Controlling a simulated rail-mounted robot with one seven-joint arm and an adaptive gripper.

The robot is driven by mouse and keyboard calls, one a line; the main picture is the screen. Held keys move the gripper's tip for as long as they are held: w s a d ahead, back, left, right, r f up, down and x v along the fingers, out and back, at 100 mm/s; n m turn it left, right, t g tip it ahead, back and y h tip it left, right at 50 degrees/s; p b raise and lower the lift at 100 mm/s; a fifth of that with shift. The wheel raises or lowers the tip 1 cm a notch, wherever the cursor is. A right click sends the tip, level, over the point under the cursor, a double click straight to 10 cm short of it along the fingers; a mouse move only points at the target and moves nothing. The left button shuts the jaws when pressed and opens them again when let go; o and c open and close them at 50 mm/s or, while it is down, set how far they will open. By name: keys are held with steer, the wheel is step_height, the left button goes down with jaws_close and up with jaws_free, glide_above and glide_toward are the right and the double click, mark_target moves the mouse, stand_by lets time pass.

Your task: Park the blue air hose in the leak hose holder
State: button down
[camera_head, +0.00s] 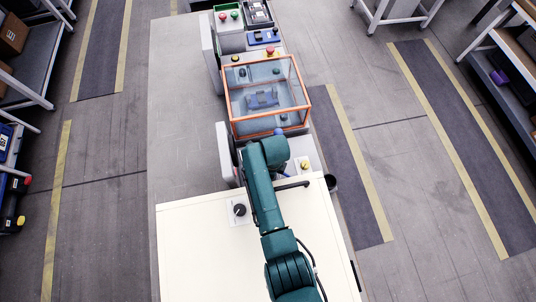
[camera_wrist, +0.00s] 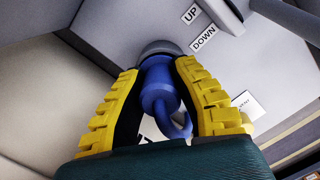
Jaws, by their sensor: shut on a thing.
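In the wrist view, my gripper (camera_wrist: 165,108) has its yellow ribbed fingers closed around the blue air hose end (camera_wrist: 158,88). A blue loop hangs below the grip toward the lower right. The top of the blue piece meets a grey round part (camera_wrist: 160,47) on a light panel; I cannot tell whether it is seated in it or only touching. I cannot tell whether this grey part is the leak hose holder. In the head view, my arm reaches to the station behind the white table, and a small blue spot (camera_head: 279,131) shows beside its end. My fingers are hidden there.
Labels UP (camera_wrist: 190,14) and DOWN (camera_wrist: 204,39) are on the panel, near a grey lever (camera_wrist: 222,16). An orange-framed clear enclosure (camera_head: 266,95) stands just beyond my arm. The white table (camera_head: 190,260) is mostly bare, with a black knob (camera_head: 239,209).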

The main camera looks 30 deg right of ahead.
steer(key=c, duration=0.9)
jaws_free()
steer(key=r, duration=0.8)
steer(key=s+r, duration=0.1)
steer(key=r, duration=0.3)
steer(key=shift+d, duration=0.4)
steer(key=shift+w, duration=0.1)
